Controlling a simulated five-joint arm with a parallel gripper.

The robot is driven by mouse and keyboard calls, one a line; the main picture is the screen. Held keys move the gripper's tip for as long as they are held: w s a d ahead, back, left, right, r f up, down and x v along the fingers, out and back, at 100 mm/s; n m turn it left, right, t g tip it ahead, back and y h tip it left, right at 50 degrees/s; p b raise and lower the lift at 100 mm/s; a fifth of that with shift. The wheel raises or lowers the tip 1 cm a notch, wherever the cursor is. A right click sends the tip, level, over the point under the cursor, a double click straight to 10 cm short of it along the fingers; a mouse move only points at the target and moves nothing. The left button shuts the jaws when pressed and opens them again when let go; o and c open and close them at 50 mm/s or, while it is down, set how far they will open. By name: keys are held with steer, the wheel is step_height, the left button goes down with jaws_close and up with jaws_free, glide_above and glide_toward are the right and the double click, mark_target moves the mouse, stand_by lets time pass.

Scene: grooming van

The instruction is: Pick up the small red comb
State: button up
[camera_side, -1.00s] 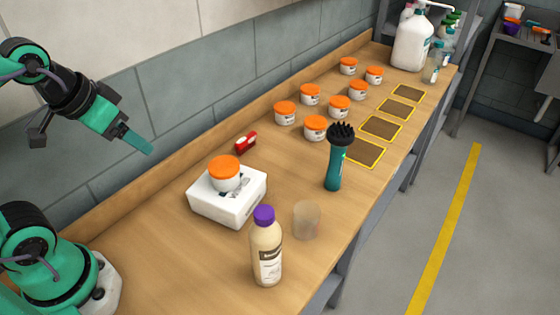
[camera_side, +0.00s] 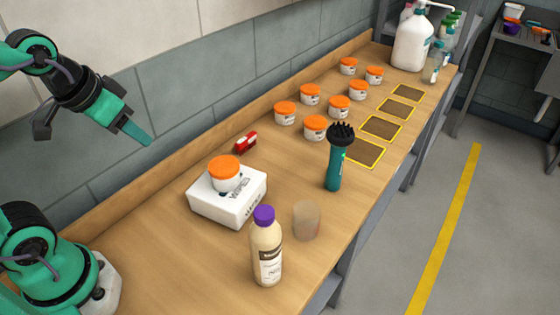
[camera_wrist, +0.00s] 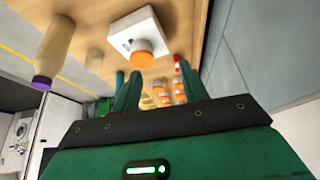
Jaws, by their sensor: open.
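A small red item with a white patch (camera_side: 246,141), which seems to be the red comb, lies on the wooden bench close to the back ledge, behind the white box. Its shape is too small to tell clearly. In the wrist view a red thing (camera_wrist: 177,62) shows beyond the tip of the right-hand finger. My gripper (camera_side: 144,138) is raised at the left, above the bench and well apart from the red item. In the wrist view its two green fingers (camera_wrist: 159,69) are spread with nothing held between them.
A white wipes box (camera_side: 225,205) carries an orange-lidded jar (camera_side: 225,173). A purple-capped bottle (camera_side: 266,250), a clear cup (camera_side: 306,220) and an upright teal brush (camera_side: 335,165) stand nearer the front edge. Several orange-lidded jars stand farther right. The wall runs behind the bench.

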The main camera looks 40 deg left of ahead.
steer(key=w+r+g, duration=0.1)
steer(key=w+r, duration=0.1)
steer(key=w, duration=0.6)
steer(key=g, duration=0.4)
glide_above(246, 137)
steer(key=f, duration=1.7)
steer(key=shift+s+d+f, duration=0.15)
steer(key=shift+s+f, duration=0.15)
steer(key=shift+f, duration=0.05)
steer(key=shift+w+f, duration=0.2)
steer(key=shift+f, duration=1.5)
steer(key=shift+f, duration=2.6)
